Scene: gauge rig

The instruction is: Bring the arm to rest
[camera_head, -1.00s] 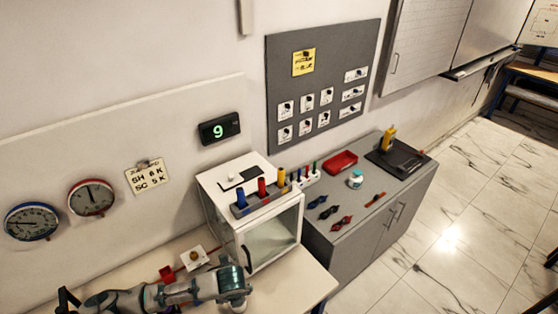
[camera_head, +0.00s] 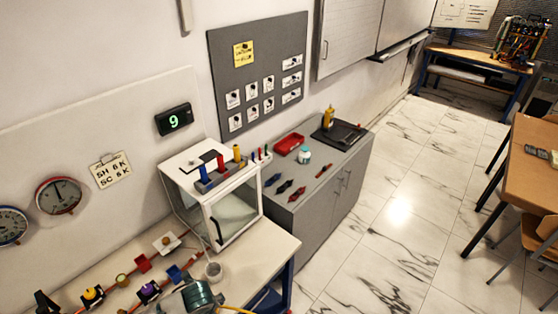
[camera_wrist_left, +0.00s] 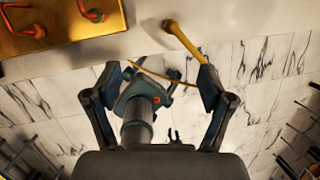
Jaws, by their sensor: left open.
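In the left wrist view my left gripper (camera_wrist_left: 158,82) is open, its two dark fingers spread wide with nothing held between them. Behind the gap I see a grey-teal mechanical part with a red dot, likely my own body, and the marble floor. In the head view a teal and grey arm link of mine is at the bottom edge, over the front of the bench (camera_head: 262,250). My right gripper is not identifiable in either view.
Wall gauges (camera_head: 58,195) hang behind. A grey side cabinet (camera_head: 335,190) stands right. A yellow rod (camera_wrist_left: 181,40) is near the left fingers. Marble floor is open rightward.

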